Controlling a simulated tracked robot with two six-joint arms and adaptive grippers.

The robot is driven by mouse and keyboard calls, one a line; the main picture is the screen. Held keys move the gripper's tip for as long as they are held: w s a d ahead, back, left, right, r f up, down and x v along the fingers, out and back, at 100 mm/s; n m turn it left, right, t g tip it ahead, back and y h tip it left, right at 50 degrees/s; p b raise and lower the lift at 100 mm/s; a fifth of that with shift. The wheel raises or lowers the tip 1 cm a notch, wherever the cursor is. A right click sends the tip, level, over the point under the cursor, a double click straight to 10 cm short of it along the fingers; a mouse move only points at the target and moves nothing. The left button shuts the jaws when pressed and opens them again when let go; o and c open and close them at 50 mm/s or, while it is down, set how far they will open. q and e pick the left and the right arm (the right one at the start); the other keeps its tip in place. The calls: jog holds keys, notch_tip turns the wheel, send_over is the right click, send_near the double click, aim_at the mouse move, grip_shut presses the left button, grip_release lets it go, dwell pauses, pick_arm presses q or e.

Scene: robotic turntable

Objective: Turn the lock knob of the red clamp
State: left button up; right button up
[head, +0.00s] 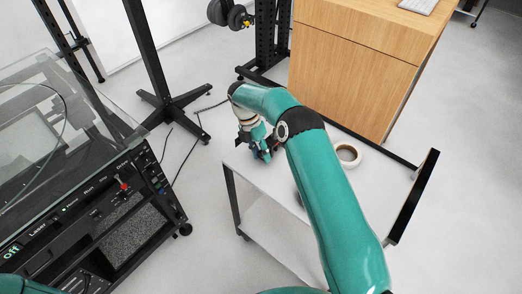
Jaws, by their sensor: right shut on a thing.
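My right gripper (262,151) is low over the back left corner of the white table. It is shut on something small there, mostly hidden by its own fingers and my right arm. My left gripper is out of view.
The white table (258,185) has a roll of tape (348,155) right of my arm and a black bar at its right end. A machine with a glass top and black control panel (105,195) stands at left. A wooden cabinet (350,65) stands behind.

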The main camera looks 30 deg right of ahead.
dwell(0.3)
jog(key=o, duration=1.2)
jog(key=shift+c, duration=0.2)
jog(key=v, duration=0.7)
jog(key=shift+w, duration=0.15)
jog(key=shift+a+r, duration=0.1)
jog(key=shift+r, duration=0.05)
